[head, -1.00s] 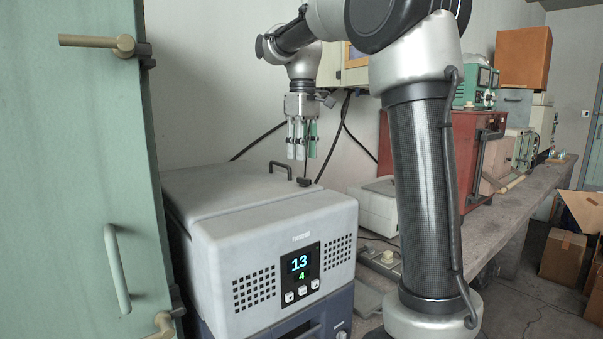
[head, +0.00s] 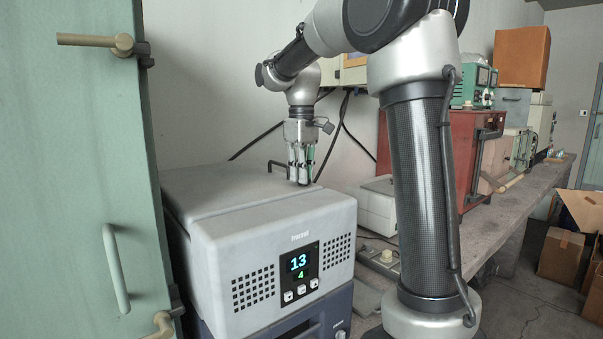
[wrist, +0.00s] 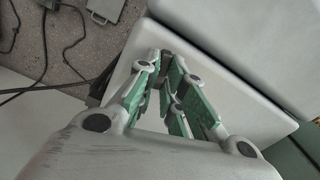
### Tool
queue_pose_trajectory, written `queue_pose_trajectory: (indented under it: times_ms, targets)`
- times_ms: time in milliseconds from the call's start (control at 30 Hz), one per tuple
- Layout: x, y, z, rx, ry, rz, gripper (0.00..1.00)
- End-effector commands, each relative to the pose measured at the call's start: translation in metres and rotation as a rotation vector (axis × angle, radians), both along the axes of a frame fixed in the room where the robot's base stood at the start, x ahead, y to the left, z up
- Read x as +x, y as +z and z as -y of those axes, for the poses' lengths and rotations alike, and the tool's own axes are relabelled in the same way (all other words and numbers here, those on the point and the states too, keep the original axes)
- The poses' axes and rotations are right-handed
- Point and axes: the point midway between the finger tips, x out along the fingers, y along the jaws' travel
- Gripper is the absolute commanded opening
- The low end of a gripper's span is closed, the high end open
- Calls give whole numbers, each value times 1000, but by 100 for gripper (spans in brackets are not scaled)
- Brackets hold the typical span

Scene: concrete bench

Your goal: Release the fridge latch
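The fridge (head: 210,240) is a light grey box with a dark blue lower part and a lit display (head: 299,270) reading 13 and 4. Its lid is down. A small dark piece, which looks like the latch (head: 305,184), sits at the lid's back right edge, mostly hidden by my fingertips. My gripper (head: 301,178) points down right over it, its fingers drawn together. In the wrist view my gripper (wrist: 160,58) shows green-padded fingers meeting at the tips above the pale lid (wrist: 215,105). I cannot tell whether the tips touch or hold the latch.
A dark handle (head: 279,163) rises behind the lid. A green cabinet (head: 75,200) stands close on the left. A white device (head: 375,208) and a red box (head: 475,160) stand to the right on the bench (head: 500,225). Black cables hang on the wall behind.

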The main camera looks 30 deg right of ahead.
Motion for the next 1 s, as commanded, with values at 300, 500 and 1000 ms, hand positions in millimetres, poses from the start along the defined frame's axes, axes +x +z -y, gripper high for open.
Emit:
queue_pose_trajectory:
  times_ms: [300,500,1000]
  targets:
    - [0,0,1,0,-182,0,0]
    - [0,0,1,0,-263,0,0]
    - [0,0,1,0,-260,0,32]
